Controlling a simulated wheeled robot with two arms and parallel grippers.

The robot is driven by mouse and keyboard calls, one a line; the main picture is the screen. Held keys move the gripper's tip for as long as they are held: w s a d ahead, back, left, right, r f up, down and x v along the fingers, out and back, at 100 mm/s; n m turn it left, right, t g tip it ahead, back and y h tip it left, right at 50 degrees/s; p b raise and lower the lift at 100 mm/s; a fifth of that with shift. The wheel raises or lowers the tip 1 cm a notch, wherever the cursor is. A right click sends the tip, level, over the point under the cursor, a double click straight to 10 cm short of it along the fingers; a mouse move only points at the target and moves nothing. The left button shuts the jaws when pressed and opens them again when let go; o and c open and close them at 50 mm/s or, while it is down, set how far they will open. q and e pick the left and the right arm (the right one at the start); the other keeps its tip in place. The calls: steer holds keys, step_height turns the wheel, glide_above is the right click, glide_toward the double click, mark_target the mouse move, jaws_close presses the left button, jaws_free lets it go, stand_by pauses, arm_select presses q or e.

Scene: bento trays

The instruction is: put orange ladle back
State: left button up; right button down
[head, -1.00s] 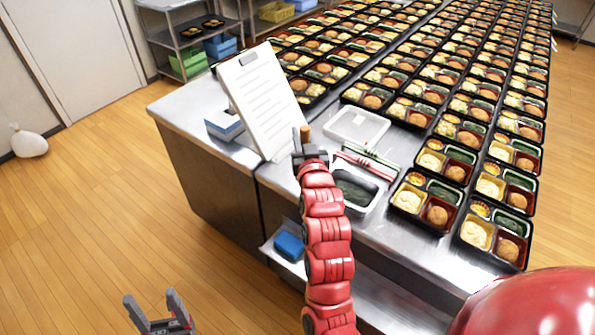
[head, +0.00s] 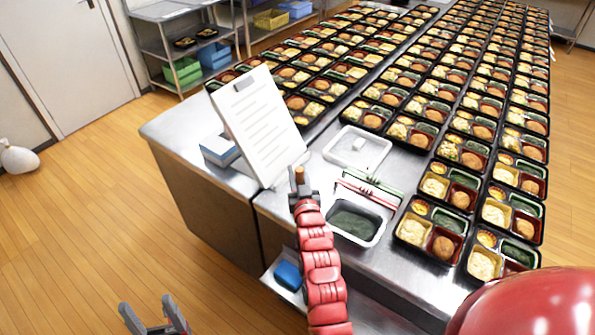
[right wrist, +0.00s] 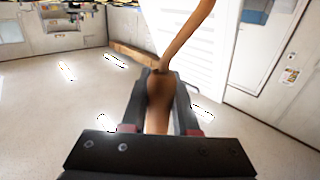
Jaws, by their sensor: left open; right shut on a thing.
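My right gripper (head: 303,190) is shut on the orange ladle, over the table's front edge beside the clipboard. Only a short orange-brown piece of the ladle (head: 299,174) shows above the jaws in the head view. In the right wrist view the ladle (right wrist: 186,38) runs up from between the fingers (right wrist: 160,95) and bends to the upper right; its far end is out of frame. My left gripper (head: 147,308) is open and empty, low at the left over the floor, away from the table.
A white tub of dark green food (head: 381,232) lies right of my right gripper. Red and green tongs (head: 372,187) and a whitish tray (head: 378,150) lie behind it. A leaning clipboard (head: 262,125) stands left. Bento trays (head: 432,229) fill the table's right side.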

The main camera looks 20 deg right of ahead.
steer(key=shift+s, duration=0.15)
steer(key=shift+f, duration=0.25)
steer(key=c, duration=0.7)
jaws_free()
